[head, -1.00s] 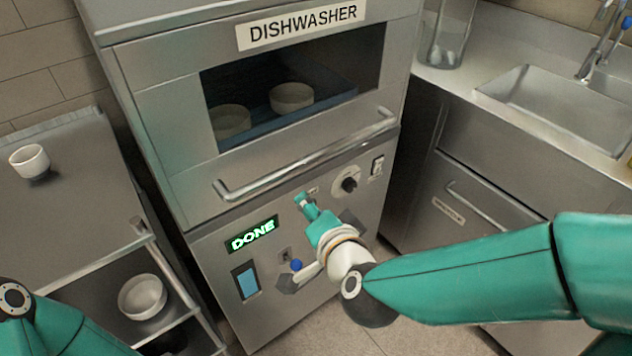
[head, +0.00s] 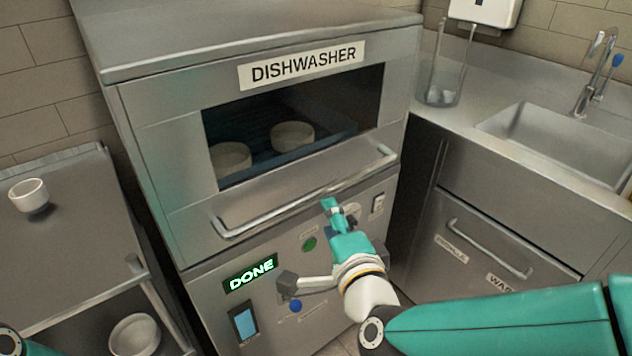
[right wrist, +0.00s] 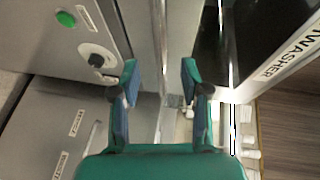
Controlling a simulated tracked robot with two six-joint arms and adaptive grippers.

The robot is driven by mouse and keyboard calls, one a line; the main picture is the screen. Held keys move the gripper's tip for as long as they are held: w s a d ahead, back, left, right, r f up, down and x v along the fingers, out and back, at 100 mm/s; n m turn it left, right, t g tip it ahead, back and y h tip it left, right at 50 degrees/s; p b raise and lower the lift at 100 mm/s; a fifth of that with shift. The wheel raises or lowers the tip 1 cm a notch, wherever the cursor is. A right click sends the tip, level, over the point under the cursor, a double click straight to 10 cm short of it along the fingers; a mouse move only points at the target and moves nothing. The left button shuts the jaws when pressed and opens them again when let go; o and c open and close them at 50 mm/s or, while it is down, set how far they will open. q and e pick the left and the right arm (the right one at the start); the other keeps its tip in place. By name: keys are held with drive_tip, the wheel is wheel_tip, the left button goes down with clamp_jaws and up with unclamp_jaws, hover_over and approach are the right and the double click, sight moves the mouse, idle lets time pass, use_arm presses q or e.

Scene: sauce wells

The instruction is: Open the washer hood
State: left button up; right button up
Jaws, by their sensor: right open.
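The dishwasher hood (head: 160,130) is down, with a dark window (head: 340,105) and a long metal bar handle (head: 280,207) across its lower front. White bowls (head: 292,136) show behind the window. My right gripper (head: 333,208) is in front of the machine, its tip by the right half of the handle in the head view. In the right wrist view my right gripper (right wrist: 158,75) has its two teal fingers wide apart, with nothing held between them. I cannot tell whether a finger touches the handle. My left gripper is out of view.
A steel shelf (head: 70,250) with a white cup (head: 28,194) stands left. A sink (head: 560,140) and drawers are right.

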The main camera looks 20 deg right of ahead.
sight(319, 197)
drive_tip(key=w, duration=0.3)
drive_tip(key=w+f, duration=0.1)
drive_tip(key=w, duration=0.2)
drive_tip(key=w+f, duration=0.1)
drive_tip(key=w, duration=0.2)
drive_tip(key=shift+w+d, duration=0.25)
drive_tip(key=shift+w, duration=0.1)
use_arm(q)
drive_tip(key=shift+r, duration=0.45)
